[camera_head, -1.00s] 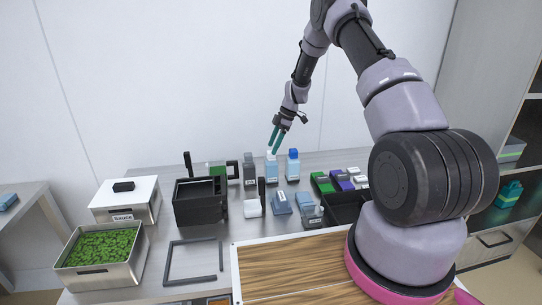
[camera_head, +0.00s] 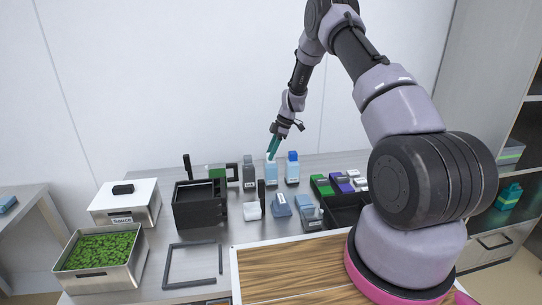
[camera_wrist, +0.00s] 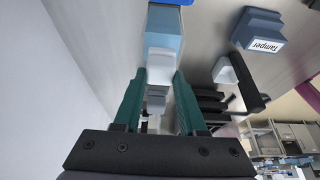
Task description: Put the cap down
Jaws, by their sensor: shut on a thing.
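My gripper (camera_head: 272,153) has teal fingers pointing down at the top of a light-blue bottle (camera_head: 271,173) at the back of the table. In the wrist view, my fingers (camera_wrist: 159,78) are shut on a white cap (camera_wrist: 150,66). The light-blue bottle body (camera_wrist: 164,28) shows right against the cap. The cap is in line with the bottle top; I cannot tell whether it is seated or only touching. In the head view my fingers mostly hide the cap.
A blue-capped bottle (camera_head: 293,168) stands close on the right and a grey bottle (camera_head: 249,171) on the left. In front are a white block (camera_head: 252,209), a blue tamper (camera_wrist: 262,30) and a black holder (camera_head: 200,205). Free table lies around the black frame (camera_head: 168,268).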

